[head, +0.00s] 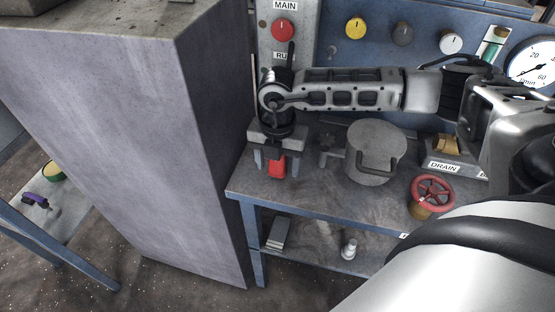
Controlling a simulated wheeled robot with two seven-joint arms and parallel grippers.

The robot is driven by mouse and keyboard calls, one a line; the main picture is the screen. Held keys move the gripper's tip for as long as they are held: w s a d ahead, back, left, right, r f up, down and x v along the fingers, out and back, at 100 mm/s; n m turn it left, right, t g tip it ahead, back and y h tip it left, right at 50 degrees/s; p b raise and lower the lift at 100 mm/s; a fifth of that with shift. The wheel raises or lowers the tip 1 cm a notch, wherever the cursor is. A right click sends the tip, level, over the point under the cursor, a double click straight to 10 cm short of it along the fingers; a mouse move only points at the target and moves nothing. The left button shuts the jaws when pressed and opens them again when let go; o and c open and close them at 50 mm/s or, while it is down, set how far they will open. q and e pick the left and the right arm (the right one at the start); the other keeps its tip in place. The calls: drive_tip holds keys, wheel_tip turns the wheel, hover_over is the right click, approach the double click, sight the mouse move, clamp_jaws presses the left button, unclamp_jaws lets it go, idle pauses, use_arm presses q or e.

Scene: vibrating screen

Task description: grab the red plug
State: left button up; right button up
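The red plug (277,168) stands at the left end of the workbench top, close to its edge. My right gripper (276,164) points down over it, with one finger on each side of the plug. The fingers look spread, with a small gap beside the plug, so the gripper appears open around it rather than clamped. The upper part of the plug is hidden by the gripper body. My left gripper does not show.
A large grey block (130,120) stands just left of the bench. On the bench are a round grey lid (372,140) with a handle, a red valve wheel (433,191) and a DRAIN label (443,167). A blue panel with knobs (355,28) rises behind.

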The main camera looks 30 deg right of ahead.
drive_tip(key=c, duration=1)
drive_tip(key=shift+o, duration=0.2)
drive_tip(key=shift+r, duration=0.15)
